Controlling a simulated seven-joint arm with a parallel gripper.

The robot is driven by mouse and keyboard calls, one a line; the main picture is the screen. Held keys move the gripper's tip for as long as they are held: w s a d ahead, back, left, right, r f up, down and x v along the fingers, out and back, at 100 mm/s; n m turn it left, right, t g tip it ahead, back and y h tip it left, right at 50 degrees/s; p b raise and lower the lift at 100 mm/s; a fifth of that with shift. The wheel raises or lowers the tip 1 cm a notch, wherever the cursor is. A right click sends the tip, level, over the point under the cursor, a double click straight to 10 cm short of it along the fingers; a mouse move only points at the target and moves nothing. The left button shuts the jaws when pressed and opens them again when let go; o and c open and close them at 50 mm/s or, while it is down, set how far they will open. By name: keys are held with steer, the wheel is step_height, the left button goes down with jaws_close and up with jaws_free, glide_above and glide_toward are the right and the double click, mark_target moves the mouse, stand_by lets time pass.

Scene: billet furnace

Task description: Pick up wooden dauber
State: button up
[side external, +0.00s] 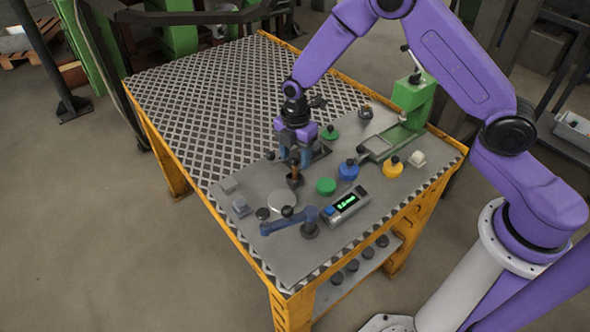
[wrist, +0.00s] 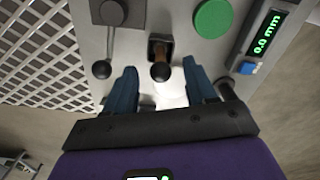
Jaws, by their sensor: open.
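The wooden dauber (side external: 295,172) stands upright in a small dark square holder (side external: 294,182) on the grey plate. In the wrist view the dauber (wrist: 161,68) shows a dark round knob and a brown wooden shaft, with the holder (wrist: 153,42) behind it. My gripper (side external: 295,158) is right above the dauber in the side view. In the wrist view my gripper's blue fingers (wrist: 162,82) are spread, one on each side of the dauber's knob, with gaps showing between. Whether a finger touches the shaft cannot be seen.
A digital gauge (side external: 346,205), a green disc (side external: 326,186), a blue knobbed piece (side external: 348,170) and a yellow one (side external: 393,168) stand to the right. A blue clamp arm (side external: 288,220) and a pale disc (side external: 282,201) lie in front. A green press (side external: 410,100) stands behind.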

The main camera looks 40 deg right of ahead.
mark_target(295, 167)
steer(key=shift+a+f, duration=0.15)
steer(key=shift+f, duration=2.15)
jaws_close()
steer(key=shift+r, duration=0.1)
steer(key=shift+r, duration=0.45)
step_height(295, 167, up, 2)
steer(key=s+d+r, duration=0.3)
steer(key=s+r, duration=0.7)
steer(key=s, duration=0.3)
steer(key=shift+s+d, duration=0.3)
steer(key=shift+s, duration=0.05)
